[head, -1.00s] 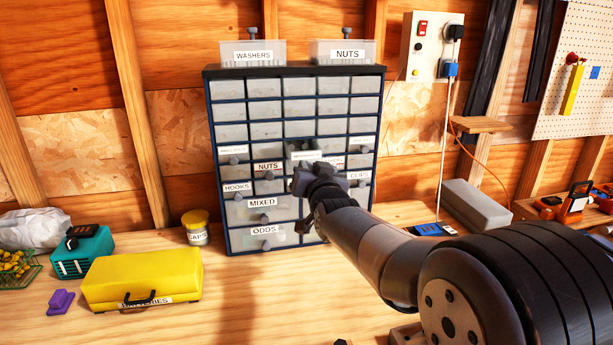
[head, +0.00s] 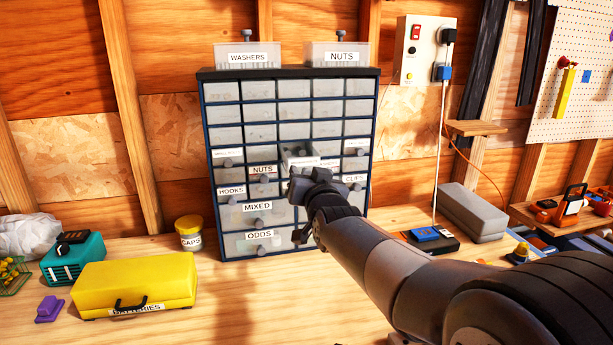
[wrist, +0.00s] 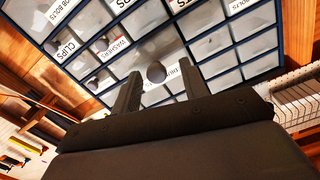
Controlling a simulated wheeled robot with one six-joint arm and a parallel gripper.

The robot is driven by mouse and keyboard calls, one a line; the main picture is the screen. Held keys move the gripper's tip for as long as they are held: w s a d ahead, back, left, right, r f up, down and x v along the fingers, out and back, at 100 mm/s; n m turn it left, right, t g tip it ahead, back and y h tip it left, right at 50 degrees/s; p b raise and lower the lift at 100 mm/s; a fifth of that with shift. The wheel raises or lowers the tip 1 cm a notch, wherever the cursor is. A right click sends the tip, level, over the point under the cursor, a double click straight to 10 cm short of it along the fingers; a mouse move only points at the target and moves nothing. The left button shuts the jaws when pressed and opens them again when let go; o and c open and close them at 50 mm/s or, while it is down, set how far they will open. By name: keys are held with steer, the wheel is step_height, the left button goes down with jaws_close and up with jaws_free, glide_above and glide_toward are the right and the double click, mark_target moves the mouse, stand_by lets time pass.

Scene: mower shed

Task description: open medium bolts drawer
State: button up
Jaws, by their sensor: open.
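The small-parts drawer cabinet (head: 209,170) stands on the bench against the wall, with rows of pale drawers and round knobs. My gripper (head: 303,176) is in front of its middle columns and covers some drawers. In the wrist view my gripper (wrist: 159,78) is open, its fingers on either side of a dark round knob (wrist: 156,72); I cannot tell whether they touch it. A label (wrist: 175,76) beside the knob is partly hidden by a finger and not fully readable. I cannot make out a medium bolts label. One middle drawer (head: 300,154) in the head view seems to stick out slightly.
Bins marked WASHERS (head: 248,57) and NUTS (head: 337,56) sit on the cabinet. A CAPS jar (head: 189,233) and a yellow BATTERIES case (head: 135,283) stand to its left. A grey block (head: 472,212) lies to the right. The bench before the cabinet is mostly clear.

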steer(key=shift+s, duration=0.1)
steer(key=b+v, duration=0.2)
steer(key=v, duration=0.8)
steer(key=shift+s, duration=0.4)
steer(key=p+x, duration=0.2)
steer(key=x, duration=0.9)
steer(key=shift+d, duration=0.15)
